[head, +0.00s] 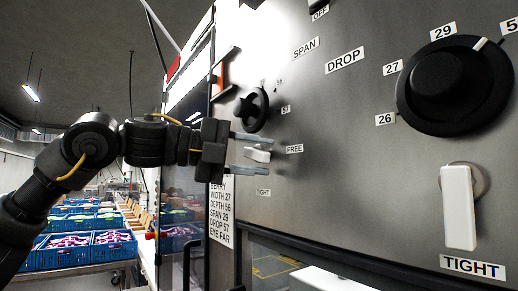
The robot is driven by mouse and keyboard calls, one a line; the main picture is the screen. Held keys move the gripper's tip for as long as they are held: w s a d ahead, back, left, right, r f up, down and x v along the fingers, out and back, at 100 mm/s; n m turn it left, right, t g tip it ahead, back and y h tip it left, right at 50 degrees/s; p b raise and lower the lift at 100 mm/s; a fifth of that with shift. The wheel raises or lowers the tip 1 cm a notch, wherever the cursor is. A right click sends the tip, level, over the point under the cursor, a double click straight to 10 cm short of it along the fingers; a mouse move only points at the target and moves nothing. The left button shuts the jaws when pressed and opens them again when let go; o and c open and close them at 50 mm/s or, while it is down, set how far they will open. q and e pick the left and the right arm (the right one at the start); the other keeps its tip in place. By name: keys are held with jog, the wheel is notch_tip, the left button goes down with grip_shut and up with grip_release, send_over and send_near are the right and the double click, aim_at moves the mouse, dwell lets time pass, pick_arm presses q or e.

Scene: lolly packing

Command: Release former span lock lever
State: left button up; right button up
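A white lock lever (258,153) on the grey panel lies near level, beside a FREE label (294,148) and above a TIGHT label (263,193). My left gripper (257,153) is open, with one finger above this lever and one below it; I cannot tell if they touch it. A second white lever (459,207) hangs straight down at the right, above a larger TIGHT label (472,267). I cannot tell from the labels which lever is the span lock. My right gripper is not in view.
A large black dial (440,88) with number labels sits above the right lever. A smaller black knob (252,108) is just above my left gripper. A settings card (221,212) hangs below it. Blue crates (75,250) stand at the left. Space before the panel's middle is clear.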

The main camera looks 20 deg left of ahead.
pick_arm(q)
jog(key=shift+w+d, duration=0.1)
jog(key=shift+d, duration=0.15)
grip_shut()
jog(key=shift+f+n+h+b, duration=0.1)
jog(key=shift+n+h+b, duration=0.35)
jog(key=shift+b, duration=0.25)
jog(key=shift+d+r+n+b, duration=0.1)
jog(key=shift+r+n+b, duration=0.15)
jog(key=shift+n, duration=0.2)
jog(key=shift+r+n, duration=0.25)
jog(key=shift+n, duration=0.15)
grip_release()
